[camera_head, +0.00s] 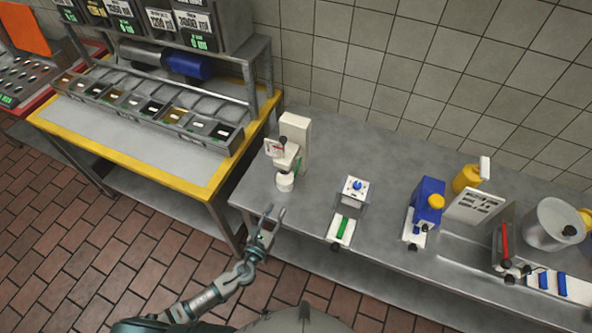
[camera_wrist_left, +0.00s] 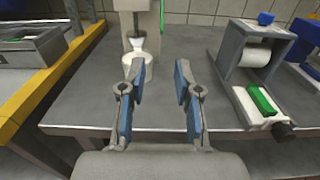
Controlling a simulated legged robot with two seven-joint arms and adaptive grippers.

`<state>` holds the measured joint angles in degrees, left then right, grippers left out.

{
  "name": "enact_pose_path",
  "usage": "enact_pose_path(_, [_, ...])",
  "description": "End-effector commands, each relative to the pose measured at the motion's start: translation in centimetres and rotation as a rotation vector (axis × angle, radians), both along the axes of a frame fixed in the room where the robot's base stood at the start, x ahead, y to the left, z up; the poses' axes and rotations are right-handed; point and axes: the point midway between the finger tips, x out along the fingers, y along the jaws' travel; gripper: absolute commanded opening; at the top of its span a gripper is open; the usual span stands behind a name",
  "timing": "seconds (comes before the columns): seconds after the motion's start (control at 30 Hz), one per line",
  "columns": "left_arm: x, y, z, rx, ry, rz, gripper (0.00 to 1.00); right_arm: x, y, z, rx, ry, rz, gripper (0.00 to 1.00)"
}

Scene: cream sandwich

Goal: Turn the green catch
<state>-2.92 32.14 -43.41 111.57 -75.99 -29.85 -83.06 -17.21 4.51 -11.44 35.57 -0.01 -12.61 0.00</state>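A green bar-shaped catch (camera_head: 342,228) lies on the white front plate of a small grey device with a blue knob (camera_head: 356,185) on the counter. The catch also shows in the left wrist view (camera_wrist_left: 262,101), at the right, with a dark knob at the plate's front end. My left gripper (camera_head: 274,212) is open and empty at the counter's front edge, to the left of the catch and apart from it. Its two blue-padded fingers stand wide apart in the left wrist view (camera_wrist_left: 159,75). My right gripper is not in view.
A white dispenser (camera_head: 294,135) with a white cup (camera_head: 285,183) under it stands beyond my left gripper. A blue device (camera_head: 428,200) and a steel pot (camera_head: 553,224) stand further right. A yellow-edged table (camera_head: 206,190) is at the left. The counter (camera_head: 314,213) between dispenser and catch is clear.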

Motion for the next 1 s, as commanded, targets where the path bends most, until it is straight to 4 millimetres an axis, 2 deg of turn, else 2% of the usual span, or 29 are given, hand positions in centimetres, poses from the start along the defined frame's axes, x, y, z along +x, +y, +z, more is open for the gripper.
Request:
enact_pose_path(0.17, [2.9,-1.0,0.3,-0.004,-0.002,0.001,0.32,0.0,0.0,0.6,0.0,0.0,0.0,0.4])
enact_pose_path(0.6, [12.6,-4.2,0.1,-0.008,0.002,0.0,0.32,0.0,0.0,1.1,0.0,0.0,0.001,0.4])
enact_pose_path(0.8, [15.2,-5.0,0.0,-0.007,0.003,-0.001,0.32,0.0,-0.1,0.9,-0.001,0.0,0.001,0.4])
enact_pose_path(1.0, [16.0,-5.3,0.0,-0.006,0.003,-0.001,0.32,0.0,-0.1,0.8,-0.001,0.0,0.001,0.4])
